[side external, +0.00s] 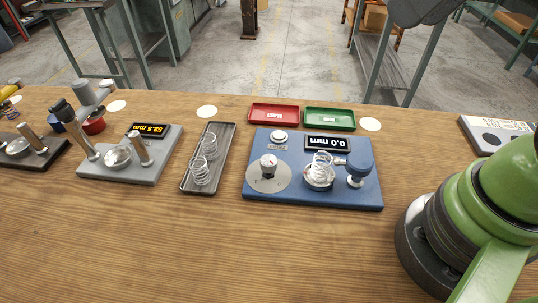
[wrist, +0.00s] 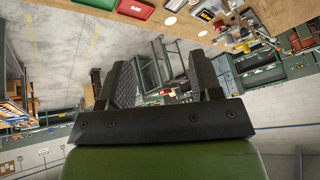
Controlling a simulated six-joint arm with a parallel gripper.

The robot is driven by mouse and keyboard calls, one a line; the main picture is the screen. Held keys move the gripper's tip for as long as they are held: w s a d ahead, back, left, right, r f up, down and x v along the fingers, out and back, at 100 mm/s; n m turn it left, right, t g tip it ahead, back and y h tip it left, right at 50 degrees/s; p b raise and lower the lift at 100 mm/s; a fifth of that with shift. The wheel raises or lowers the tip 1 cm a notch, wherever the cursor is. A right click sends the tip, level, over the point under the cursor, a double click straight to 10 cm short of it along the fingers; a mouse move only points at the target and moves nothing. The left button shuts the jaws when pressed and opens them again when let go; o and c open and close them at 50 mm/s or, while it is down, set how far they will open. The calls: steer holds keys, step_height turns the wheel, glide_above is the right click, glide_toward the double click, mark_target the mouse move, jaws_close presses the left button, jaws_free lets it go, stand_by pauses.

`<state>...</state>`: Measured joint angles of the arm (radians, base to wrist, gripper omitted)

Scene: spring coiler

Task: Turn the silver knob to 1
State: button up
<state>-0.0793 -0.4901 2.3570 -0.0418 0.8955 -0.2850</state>
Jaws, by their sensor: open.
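The silver knob (side external: 269,164) stands on a round silver dial plate (side external: 267,180) at the left of the blue device (side external: 313,199). Small marks show on the dial plate, but I cannot tell which one the knob points to. The blue device also carries a display reading 0.0 mm (side external: 327,143), a spring on a round silver seat (side external: 319,181) and a blue-capped post (side external: 359,167). My gripper (wrist: 158,82) is open and empty in the wrist view, pointing out over the workshop, away from the device. It is not visible in the side view.
A grey tray with springs (side external: 184,186) lies left of the device. A grey gauge (side external: 125,176) reading 52.5 mm stands farther left. A red tray (side external: 274,105) and a green tray (side external: 329,111) lie behind the device. The wooden tabletop (side external: 220,250) is bare in front.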

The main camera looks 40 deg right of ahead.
steer(key=w+a+f+n+g, duration=0.2)
steer(key=w+n, duration=0.3)
steer(key=n+g+h, duration=0.2)
steer(key=n+g, duration=0.2)
steer(key=n, duration=1.1)
glide_above(269, 159)
step_height(269, 159, down, 16)
step_height(269, 159, down, 9)
steer(key=c, duration=0.9)
